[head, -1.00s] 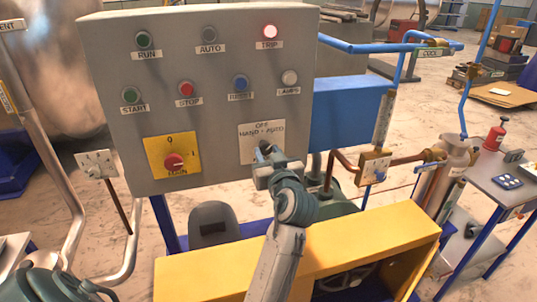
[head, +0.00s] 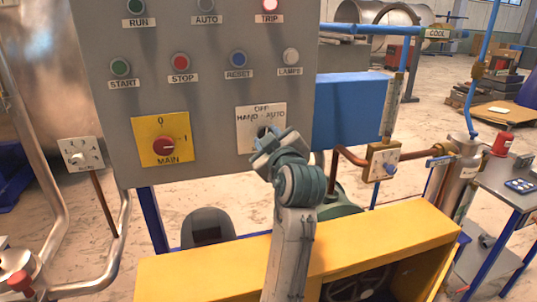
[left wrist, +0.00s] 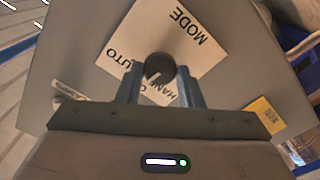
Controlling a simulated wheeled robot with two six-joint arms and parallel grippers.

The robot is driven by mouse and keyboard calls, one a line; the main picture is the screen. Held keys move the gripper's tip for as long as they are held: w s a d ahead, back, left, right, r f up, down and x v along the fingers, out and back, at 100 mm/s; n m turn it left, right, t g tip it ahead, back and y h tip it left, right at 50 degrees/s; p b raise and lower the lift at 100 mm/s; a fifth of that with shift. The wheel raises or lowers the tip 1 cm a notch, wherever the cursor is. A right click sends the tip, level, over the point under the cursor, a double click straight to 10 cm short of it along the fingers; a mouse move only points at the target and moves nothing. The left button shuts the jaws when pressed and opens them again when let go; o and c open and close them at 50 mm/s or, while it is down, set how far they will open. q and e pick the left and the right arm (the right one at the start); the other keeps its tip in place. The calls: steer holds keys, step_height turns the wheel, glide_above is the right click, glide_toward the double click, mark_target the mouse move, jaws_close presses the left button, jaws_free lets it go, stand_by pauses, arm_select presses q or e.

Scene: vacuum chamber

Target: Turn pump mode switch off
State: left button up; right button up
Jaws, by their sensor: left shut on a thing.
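The pump mode switch is a dark round knob (left wrist: 159,68) on a white plate (head: 250,121) marked OFF, HAND, AUTO, on the grey panel. My left gripper (head: 265,138) is shut on this knob, with one finger on each side of it in the left wrist view (left wrist: 159,78). A pale mark on the knob points to the lower left there, between the words AUTO and HAND. The OFF label is hidden in that view but shows at the top of the plate in the head view. My right gripper is not in view.
The grey panel (head: 210,98) also carries a red MAIN switch (head: 164,146) on a yellow plate, several buttons and a lit TRIP lamp (head: 269,5). A yellow guard (head: 395,235) stands below my left arm.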

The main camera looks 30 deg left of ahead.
arm_select(q)
steer(key=shift+r+n+b, duration=0.1)
steer(key=shift+n+b, duration=0.8)
steer(key=shift+b, duration=0.05)
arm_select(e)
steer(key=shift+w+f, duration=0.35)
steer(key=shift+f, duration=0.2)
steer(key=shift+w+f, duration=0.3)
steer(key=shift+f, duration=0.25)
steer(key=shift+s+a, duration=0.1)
arm_select(q)
steer(key=o, duration=0.7)
steer(key=shift+w, duration=0.1)
steer(key=o, duration=0.3)
steer(key=shift+w+a, duration=0.1)
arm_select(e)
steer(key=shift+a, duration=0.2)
